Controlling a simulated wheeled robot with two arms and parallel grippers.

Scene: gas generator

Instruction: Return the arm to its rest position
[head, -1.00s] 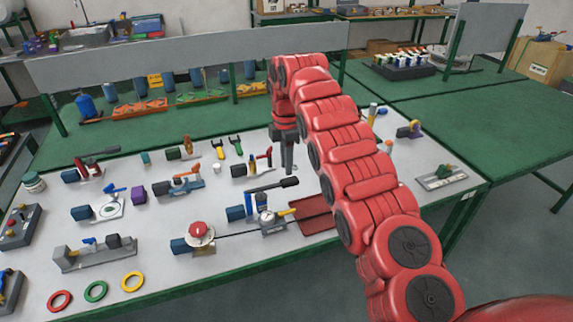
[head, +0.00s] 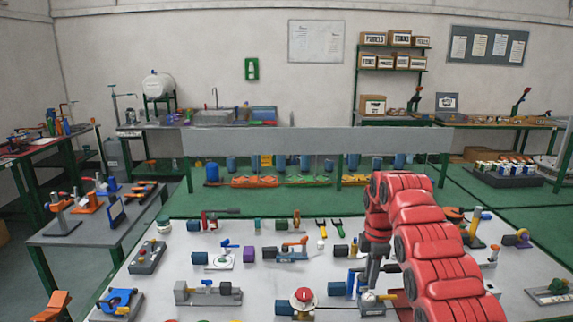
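My red right arm comes in from the lower right of the head view. Its dark gripper (head: 372,279) points down over the white bench top (head: 262,279), in front of part of a valve with a black lever (head: 391,268). A gauge fitting (head: 371,299) shows just below the fingertips. I see nothing held, but the fingers overlap and are too small to tell whether they are open. Whether the tip touches the valve is also unclear.
A red-knobbed valve (head: 303,296) stands left of the gripper, with several other fittings around the bench. A grey panel (head: 300,141) stands behind it. A dark side table (head: 85,229) with tools is at left. Shelves with boxes (head: 400,37) are at the back wall.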

